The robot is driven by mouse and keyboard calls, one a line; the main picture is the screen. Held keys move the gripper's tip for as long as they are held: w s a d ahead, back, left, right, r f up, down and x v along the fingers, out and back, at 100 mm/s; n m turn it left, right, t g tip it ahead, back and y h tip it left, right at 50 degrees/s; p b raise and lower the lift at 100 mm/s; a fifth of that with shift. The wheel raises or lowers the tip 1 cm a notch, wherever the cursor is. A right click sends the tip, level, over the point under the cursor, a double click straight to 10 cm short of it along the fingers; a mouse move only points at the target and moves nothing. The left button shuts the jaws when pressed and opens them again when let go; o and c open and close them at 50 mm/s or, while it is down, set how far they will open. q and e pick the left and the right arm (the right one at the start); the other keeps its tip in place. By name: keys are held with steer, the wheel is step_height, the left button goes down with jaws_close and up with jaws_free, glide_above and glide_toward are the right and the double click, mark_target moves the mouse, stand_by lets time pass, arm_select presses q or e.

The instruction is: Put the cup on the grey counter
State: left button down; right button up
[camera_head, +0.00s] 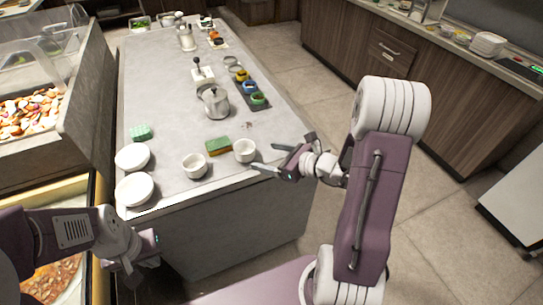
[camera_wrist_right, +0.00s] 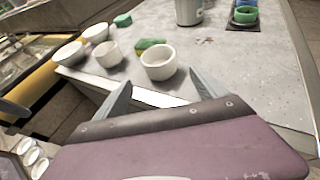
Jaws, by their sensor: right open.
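Two white cups stand upright on the grey counter (camera_head: 160,85) near its front edge. The right cup (camera_head: 245,151) also shows in the right wrist view (camera_wrist_right: 158,64). The left cup (camera_head: 194,166) shows there too (camera_wrist_right: 108,54). Which cup the task means, I cannot tell. My right gripper (camera_head: 265,157) is open and empty at the counter's front right, just right of the right cup. In the wrist view that cup stands ahead, between the directions of the two fingers. My left gripper (camera_head: 148,250) is low at the front left, away from the cups; its fingers are unclear.
A green-yellow sponge (camera_head: 218,146) lies behind and between the cups. White bowls (camera_head: 133,157) (camera_head: 135,189) and a green sponge (camera_head: 141,132) are at left. A metal pot (camera_head: 215,102) and a dark tray of coloured sauce wells (camera_head: 250,92) stand farther back.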

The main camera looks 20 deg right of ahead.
steer(key=s+a+f+n+g+y, duration=0.1)
steer(key=s+a+f+n+g, duration=0.3)
steer(key=s+a+n+g, duration=0.7)
steer(key=s+d+f+n+g+h, duration=0.15)
steer(key=s+d+n+h, duration=0.3)
steer(key=s+n, duration=0.45)
steer(key=w+d+n+t+h, duration=0.2)
steer(key=w+d+n+h, duration=0.1)
steer(key=n, duration=0.6)
steer(key=shift+w+d+h, duration=0.35)
steer(key=shift+w+d, duration=0.1)
steer(key=shift+d, duration=0.35)
